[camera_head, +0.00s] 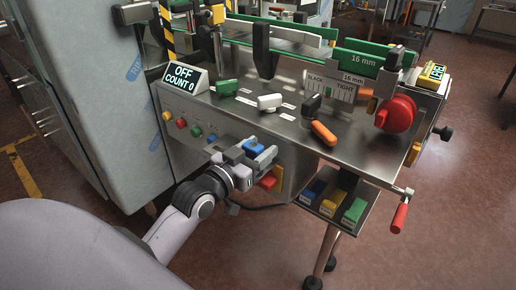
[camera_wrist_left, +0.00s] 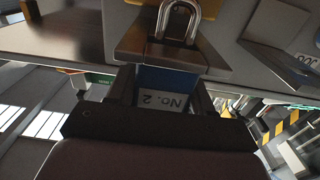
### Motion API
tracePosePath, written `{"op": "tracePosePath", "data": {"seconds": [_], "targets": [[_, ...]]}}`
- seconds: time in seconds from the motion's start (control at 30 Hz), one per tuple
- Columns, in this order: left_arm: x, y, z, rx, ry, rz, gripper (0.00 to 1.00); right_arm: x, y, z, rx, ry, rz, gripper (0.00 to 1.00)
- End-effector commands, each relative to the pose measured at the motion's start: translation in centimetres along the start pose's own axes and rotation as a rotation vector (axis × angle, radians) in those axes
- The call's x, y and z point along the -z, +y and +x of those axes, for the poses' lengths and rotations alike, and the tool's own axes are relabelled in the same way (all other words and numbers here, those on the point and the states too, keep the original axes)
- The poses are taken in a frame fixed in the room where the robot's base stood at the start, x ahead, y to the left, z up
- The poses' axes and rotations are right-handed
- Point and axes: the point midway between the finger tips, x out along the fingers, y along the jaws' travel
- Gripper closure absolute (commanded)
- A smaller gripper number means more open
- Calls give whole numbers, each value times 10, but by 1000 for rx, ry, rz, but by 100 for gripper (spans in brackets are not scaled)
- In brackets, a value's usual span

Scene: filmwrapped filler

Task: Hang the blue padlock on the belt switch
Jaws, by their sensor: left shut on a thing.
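My left gripper (camera_head: 250,160) is shut on the blue padlock (camera_head: 254,147) in front of the machine's front panel. In the left wrist view the padlock's blue body (camera_wrist_left: 165,80) has a white "No. 2" label and sits between the fingers. Its metal shackle (camera_wrist_left: 178,22) points away from the gripper, near a yellow part at the top edge. A red and yellow switch (camera_head: 270,180) on the front panel is just below and right of the gripper, probably the belt switch. I cannot tell whether the shackle touches it. My right gripper is not in view.
The steel table (camera_head: 350,145) carries white, green, orange and black pieces. Coloured buttons (camera_head: 195,131) and an "OFF COUNT 0" display (camera_head: 184,78) are at left. A large red knob (camera_head: 396,114) is at right. A tray of coloured blocks (camera_head: 330,202) hangs below.

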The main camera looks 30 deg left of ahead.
Motion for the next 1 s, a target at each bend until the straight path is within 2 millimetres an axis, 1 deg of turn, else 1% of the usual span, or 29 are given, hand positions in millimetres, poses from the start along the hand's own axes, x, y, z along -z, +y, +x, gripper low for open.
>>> {"op": "tracePosePath", "data": {"seconds": [0.3,0.33,0.4,0.77,0.87,1.0], "targets": [[-2,0,0,0,-2,0,90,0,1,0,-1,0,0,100],[-2,0,0,0,-2,0,39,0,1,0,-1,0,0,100],[-2,0,0,0,-2,0,19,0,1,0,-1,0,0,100],[-2,0,-2,0,-4,0,19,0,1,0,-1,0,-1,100],[-3,0,-10,0,-5,0,19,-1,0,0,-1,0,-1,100],[-3,0,-28,-1,-6,0,19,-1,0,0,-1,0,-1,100]]}}
